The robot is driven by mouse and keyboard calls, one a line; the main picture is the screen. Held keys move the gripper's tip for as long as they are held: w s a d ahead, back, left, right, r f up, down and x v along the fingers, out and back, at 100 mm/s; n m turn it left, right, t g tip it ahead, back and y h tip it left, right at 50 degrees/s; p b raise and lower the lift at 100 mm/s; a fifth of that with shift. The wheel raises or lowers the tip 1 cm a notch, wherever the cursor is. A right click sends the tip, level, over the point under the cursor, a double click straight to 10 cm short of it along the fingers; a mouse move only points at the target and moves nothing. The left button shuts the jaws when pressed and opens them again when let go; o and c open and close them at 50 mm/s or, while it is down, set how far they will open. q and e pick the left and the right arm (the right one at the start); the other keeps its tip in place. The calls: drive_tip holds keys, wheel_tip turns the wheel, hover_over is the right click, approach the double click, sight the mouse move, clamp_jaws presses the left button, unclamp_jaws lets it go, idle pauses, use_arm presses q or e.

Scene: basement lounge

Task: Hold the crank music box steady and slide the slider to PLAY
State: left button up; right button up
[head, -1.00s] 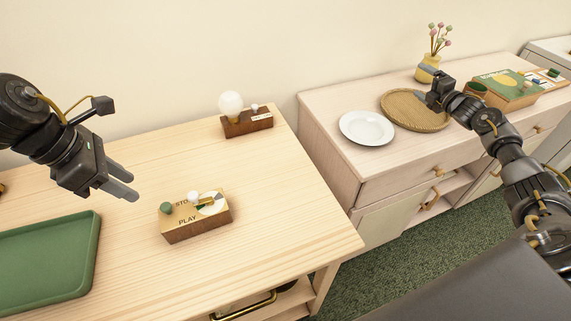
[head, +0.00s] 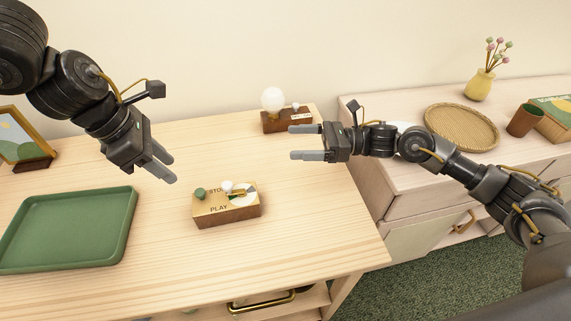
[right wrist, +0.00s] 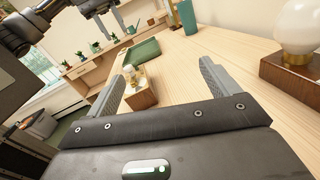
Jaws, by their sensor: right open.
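The crank music box (head: 228,213) sits on the wooden table, a small block with a gold top marked STOP and PLAY. A green knob (head: 199,193) is at its back left, a white knob (head: 227,186) is by the STOP lettering, and a pale disc (head: 243,196) is at its right. I cannot tell which knob is the slider. My left gripper (head: 167,166) is open and empty, above and left of the box. My right gripper (head: 300,142) is open and empty, right of and behind the box. In the right wrist view the box (right wrist: 141,99) shows beyond the fingers.
A lamp with a round bulb (head: 273,101) on a wooden base stands behind the box, close to my right gripper. A green tray (head: 70,228) lies at left, with a picture frame (head: 18,138) behind it. A side cabinet at right holds a woven tray (head: 461,127) and vase (head: 480,86).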

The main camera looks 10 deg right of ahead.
drive_tip(key=s+a+n+g, duration=0.4)
drive_tip(key=s+a+n, duration=0.1)
drive_tip(key=s, duration=0.2)
approach(254, 195)
drive_tip(key=a, duration=0.1)
drive_tip(key=f, duration=0.1)
drive_tip(key=a, duration=0.1)
drive_tip(key=shift+w+a+f+m, duration=0.2)
drive_tip(key=shift+w+a+m, duration=0.1)
drive_tip(key=a, duration=0.7)
drive_tip(key=shift+s+a+r, duration=0.1)
drive_tip(key=shift+s+a, duration=0.1)
drive_tip(key=shift+s, duration=0.05)
